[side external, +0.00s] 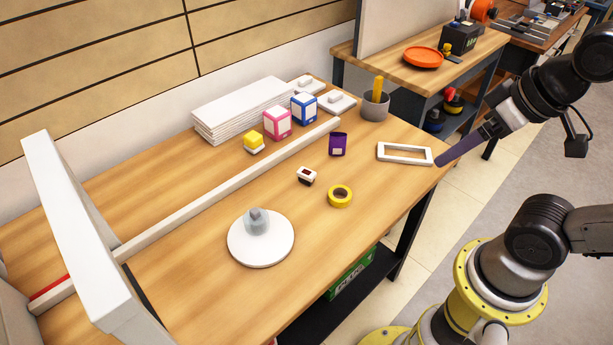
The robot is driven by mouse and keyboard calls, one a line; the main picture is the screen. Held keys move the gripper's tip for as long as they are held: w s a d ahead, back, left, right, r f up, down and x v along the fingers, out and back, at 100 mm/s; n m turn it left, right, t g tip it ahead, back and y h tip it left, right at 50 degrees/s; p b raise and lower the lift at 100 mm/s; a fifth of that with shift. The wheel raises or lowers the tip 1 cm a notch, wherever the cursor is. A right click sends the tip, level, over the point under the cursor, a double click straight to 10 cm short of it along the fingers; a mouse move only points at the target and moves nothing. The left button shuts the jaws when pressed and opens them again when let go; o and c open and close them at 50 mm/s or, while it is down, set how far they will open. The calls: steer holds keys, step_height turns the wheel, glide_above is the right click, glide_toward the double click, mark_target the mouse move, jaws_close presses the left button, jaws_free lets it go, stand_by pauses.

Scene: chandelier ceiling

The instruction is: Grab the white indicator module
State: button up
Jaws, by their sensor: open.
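A small white module with a dark red window (307,175) sits on the wooden table near its middle; it looks like the white indicator module. My gripper (440,161) is at the table's right edge, well to the right of the module and apart from it. Its long dark purple finger points down and left, with the tip close to a white rectangular frame (392,159). I see nothing held in it. The side view overlaps the fingers, so the gap between them is hidden.
A yellow tape roll (331,200) lies just right of the module, and a purple box (338,144) stands behind it. A white disc (243,254) with a grey knob is at the front. A long white rail (220,191) crosses the table. A grey cup (374,108) stands behind.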

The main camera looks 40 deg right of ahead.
steer(key=w+r+m, duration=0.3)
steer(key=r+m, duration=0.1)
steer(key=m+g, duration=0.6)
steer(key=m, duration=0.4)
glide_above(306, 172)
steer(key=f, duration=2.5)
steer(key=shift+w+d+f, duration=0.1)
steer(key=shift+d+f, duration=0.15)
steer(key=shift+f, duration=0.05)
steer(key=shift+a+f, duration=0.2)
steer(key=shift+f, duration=2.9)
steer(key=c, duration=1.4)
steer(key=shift+c, duration=0.2)
